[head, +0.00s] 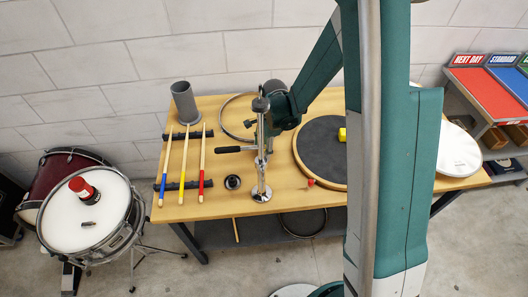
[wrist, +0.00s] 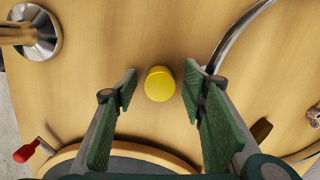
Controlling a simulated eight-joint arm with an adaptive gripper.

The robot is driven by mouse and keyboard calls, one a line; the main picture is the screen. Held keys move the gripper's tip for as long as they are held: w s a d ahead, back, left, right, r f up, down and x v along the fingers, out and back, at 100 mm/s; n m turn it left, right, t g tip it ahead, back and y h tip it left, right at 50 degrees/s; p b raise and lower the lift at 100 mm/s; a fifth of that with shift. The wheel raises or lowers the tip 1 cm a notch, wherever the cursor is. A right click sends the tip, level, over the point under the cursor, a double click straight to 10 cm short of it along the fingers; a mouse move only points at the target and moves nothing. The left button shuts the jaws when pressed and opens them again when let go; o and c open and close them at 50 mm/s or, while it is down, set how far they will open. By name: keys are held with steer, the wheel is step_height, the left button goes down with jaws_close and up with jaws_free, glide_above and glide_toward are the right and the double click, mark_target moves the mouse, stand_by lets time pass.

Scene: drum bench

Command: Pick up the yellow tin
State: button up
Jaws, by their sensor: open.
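The yellow tin (wrist: 159,84) stands on the bare wood in the wrist view, showing its round lid. My gripper (wrist: 160,80) is open, with one green-padded finger on each side of the tin in the picture. I see no contact, and the height of the fingertips above the tin is unclear. In the head view my gripper (head: 284,113) is over the bench behind the metal stand, and I cannot make out the tin there.
A metal stand (head: 262,150) with a handle rises close by; its round base (wrist: 36,32) shows too. A metal hoop (wrist: 228,42) lies right of the tin in the wrist view. A dark round pad (head: 322,160) carries a yellow block (head: 342,134). Drumsticks (head: 184,160) lie left.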

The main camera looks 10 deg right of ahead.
stand_by(0.4)
steer(key=c, duration=1)
steer(key=shift+r, duration=0.1)
steer(key=shift+r+p, duration=0.55)
steer(key=shift+r, duration=4.35)
